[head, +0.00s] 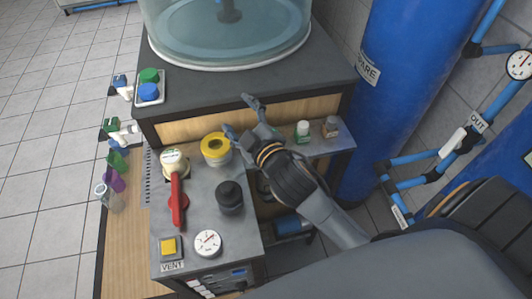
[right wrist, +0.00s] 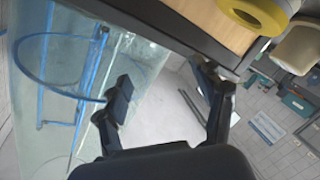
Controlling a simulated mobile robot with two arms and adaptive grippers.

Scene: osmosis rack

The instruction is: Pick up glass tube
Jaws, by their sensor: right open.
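A small clear tube-like vessel (head: 110,200) is at the left edge of the bench in the head view, at the near end of a row of coloured pieces. I cannot tell for certain that it is the glass tube. A large clear glass cylinder (head: 228,40) stands on the dark upper top. My right gripper (head: 239,115) is open and empty, above the front of the bench near the yellow ring and well to the right of the small vessel. It also shows in the right wrist view (right wrist: 166,90), fingers apart with nothing between them. My left gripper is out of view.
A yellow ring fitting (head: 215,147), a red-handled valve (head: 177,196), a black knob (head: 230,194) and a gauge (head: 208,243) stand up from the grey panel. Small bottles (head: 303,130) sit on a shelf at right. A blue tank (head: 400,80) stands behind.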

